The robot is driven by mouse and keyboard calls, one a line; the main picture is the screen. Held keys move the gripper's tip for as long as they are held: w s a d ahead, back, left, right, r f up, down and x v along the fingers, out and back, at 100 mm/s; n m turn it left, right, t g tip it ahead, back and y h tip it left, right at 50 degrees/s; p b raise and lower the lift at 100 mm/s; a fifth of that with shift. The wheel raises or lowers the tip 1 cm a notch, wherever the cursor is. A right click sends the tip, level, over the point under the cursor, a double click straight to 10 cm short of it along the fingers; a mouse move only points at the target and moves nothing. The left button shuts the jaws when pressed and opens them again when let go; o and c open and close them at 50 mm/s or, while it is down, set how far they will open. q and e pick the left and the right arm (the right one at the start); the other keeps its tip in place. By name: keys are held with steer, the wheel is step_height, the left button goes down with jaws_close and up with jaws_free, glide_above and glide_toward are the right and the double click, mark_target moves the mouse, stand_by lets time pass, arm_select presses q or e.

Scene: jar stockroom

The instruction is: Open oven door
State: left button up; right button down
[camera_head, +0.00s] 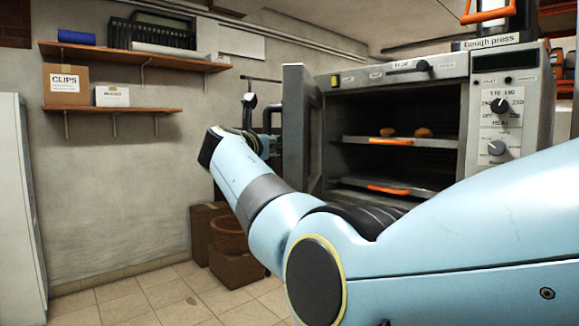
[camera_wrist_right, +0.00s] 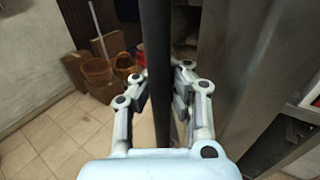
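The oven (camera_head: 400,65) stands at the right, and its dark inside shows. Its grey door (camera_head: 296,125) stands open, swung out at the left side of the opening. My right gripper (camera_head: 266,143) is at the outer face of the door, partly hidden by my own wrist. In the right wrist view, the dark upright door handle (camera_wrist_right: 159,50) passes between the fingers of my right gripper (camera_wrist_right: 160,88). The fingers appear closed on it from both sides. The door panel (camera_wrist_right: 235,70) is right of the handle. My left gripper is not in view.
Two trays with orange handles (camera_head: 390,141) sit in the oven, the upper one holding brown buns (camera_head: 388,132). Boxes (camera_head: 237,268) and a basket (camera_head: 229,234) stand on the floor left of the door. Shelves (camera_head: 120,109) hang on the left wall. Floor (camera_head: 150,297) at the front left is clear.

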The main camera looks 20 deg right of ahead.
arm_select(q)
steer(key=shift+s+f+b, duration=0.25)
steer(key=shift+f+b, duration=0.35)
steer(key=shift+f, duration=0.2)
arm_select(e)
steer(key=shift+w+a+f, duration=0.15)
steer(key=shift+w+a, duration=0.15)
steer(key=shift+a, duration=0.3)
steer(key=shift+w+a+f, duration=0.15)
steer(key=shift+w+a, duration=0.15)
steer(key=shift+a, duration=0.25)
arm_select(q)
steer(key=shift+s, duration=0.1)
arm_select(e)
steer(key=c, duration=1.9)
jaws_free()
steer(key=shift+a+r, duration=0.1)
steer(key=o, duration=0.5)
steer(key=shift+s+a+r, duration=0.25)
steer(key=shift+a+r, duration=0.05)
steer(key=shift+a, duration=0.1)
steer(key=shift+c, duration=0.2)
steer(key=shift+o, duration=1.1)
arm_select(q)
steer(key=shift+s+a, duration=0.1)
arm_select(e)
steer(key=shift+w+d, duration=0.1)
steer(key=shift+d, duration=0.25)
